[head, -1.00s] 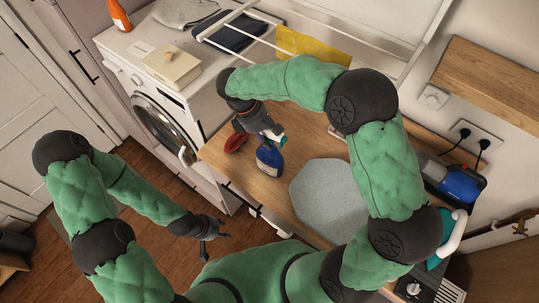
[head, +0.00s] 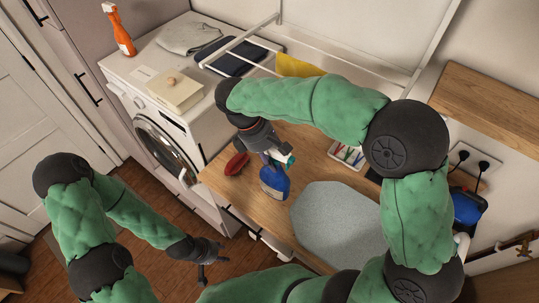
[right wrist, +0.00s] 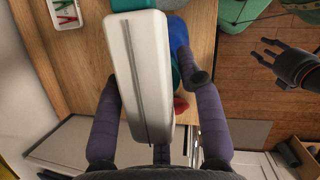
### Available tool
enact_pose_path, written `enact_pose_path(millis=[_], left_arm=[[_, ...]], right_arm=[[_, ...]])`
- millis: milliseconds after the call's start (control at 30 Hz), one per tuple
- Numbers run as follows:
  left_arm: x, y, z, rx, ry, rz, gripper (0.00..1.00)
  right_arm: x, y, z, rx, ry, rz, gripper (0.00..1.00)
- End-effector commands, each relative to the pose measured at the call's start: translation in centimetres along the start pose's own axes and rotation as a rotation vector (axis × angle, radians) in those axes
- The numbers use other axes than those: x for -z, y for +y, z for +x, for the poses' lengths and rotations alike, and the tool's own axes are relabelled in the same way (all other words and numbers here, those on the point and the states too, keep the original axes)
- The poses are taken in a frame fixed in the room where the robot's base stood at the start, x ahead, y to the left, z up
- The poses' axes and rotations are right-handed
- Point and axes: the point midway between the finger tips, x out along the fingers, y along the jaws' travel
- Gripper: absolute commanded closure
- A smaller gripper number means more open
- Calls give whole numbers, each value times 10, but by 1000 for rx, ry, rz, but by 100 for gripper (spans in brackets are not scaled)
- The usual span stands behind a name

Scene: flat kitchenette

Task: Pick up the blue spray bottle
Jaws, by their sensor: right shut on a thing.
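The blue spray bottle (head: 274,183) stands upright at the front edge of the wooden counter (head: 310,160), with a white and teal spray head. My right gripper (head: 270,146) is shut on its upper part from above. In the right wrist view the white spray head (right wrist: 138,75) fills the space between the fingers, with part of the blue body (right wrist: 181,45) behind it. I cannot tell whether the bottle's base is clear of the counter. My left gripper (head: 208,258) hangs empty and open over the floor; its fingers show apart in the right wrist view (right wrist: 262,50).
A red object (head: 237,163) lies beside the bottle. A grey rounded mat (head: 335,222) lies right of it, and a white tray of small items (head: 346,156) is behind. The washing machine (head: 160,105) carries an orange spray bottle (head: 119,30), cloths and a box.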

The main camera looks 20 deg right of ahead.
Motion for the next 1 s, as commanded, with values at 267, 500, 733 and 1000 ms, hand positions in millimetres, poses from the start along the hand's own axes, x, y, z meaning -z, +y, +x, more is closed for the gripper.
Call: enact_pose_path(millis=[267,500,733,1000], left_arm=[[0,0,0,0,0,0,60],[0,0,-1,0,0,0,60],[0,0,-1,0,0,0,60],[0,0,-1,0,0,0,60]], right_arm=[[-35,-47,-18,-4,4,0,100],[-53,-74,-24,-3,3,1,100],[-59,-83,-26,-2,2,2,100],[-59,-83,-26,-2,2,2,100]])
